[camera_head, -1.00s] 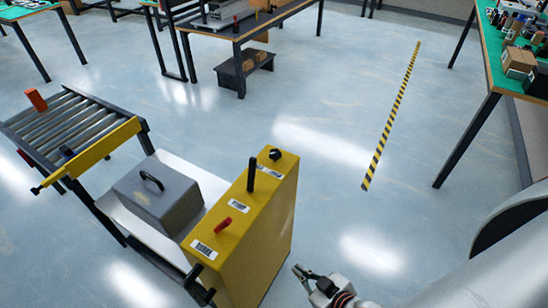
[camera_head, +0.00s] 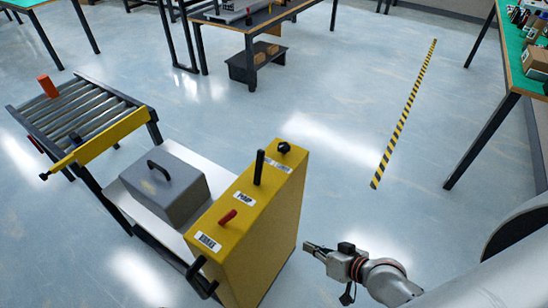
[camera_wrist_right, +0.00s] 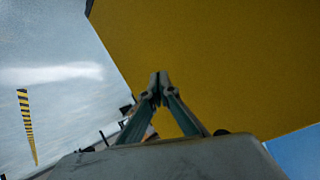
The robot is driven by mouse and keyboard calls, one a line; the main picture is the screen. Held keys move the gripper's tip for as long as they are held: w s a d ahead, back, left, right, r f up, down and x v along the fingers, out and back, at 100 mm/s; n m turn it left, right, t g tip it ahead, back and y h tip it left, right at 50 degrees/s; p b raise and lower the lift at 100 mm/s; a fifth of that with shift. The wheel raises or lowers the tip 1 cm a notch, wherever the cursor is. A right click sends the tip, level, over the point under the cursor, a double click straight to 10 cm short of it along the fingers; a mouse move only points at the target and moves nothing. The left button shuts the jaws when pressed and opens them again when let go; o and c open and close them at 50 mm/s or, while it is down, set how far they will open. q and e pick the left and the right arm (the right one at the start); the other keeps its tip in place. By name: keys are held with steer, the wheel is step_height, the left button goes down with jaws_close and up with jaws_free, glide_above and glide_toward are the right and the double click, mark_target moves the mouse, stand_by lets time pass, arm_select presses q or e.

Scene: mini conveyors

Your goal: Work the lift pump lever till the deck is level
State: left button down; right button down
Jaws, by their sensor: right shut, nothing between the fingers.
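The yellow pump cabinet (camera_head: 272,235) carries an upright black lever (camera_head: 259,167) beside a label that seems to read PUMP. A short red lever (camera_head: 228,217) and a black knob (camera_head: 284,148) are also on its top. The pale deck (camera_head: 130,200) beside the cabinet bears a grey box (camera_head: 172,190) with a black handle. My right gripper (camera_head: 308,247) is shut and empty, to the right of the cabinet and apart from the levers. In the right wrist view its fingertips (camera_wrist_right: 158,80) meet before the cabinet's yellow side (camera_wrist_right: 220,60). My left gripper is out of view.
A roller conveyor (camera_head: 90,112) with a yellow bar (camera_head: 100,143) and an orange-red block (camera_head: 47,86) stands left of the deck. A striped floor line (camera_head: 405,115) runs at the right. Benches stand at the back and right. The floor between is clear.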

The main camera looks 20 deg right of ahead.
steer(key=w+d+r+m+t+y+b, duration=0.1)
steer(key=w+r+m+y, duration=0.3)
steer(key=r, duration=0.8)
steer(key=w+d+r+m+y+b, duration=0.2)
steer(key=w+r+m+y, duration=0.3)
steer(key=r, duration=0.7)
steer(key=shift+w+d+r+t+y, duration=0.4)
steer(key=shift+w+d+y, duration=0.4)
steer(key=shift+w, duration=0.4)
steer(key=shift+f, duration=0.1)
steer(key=shift+w, duration=0.1)
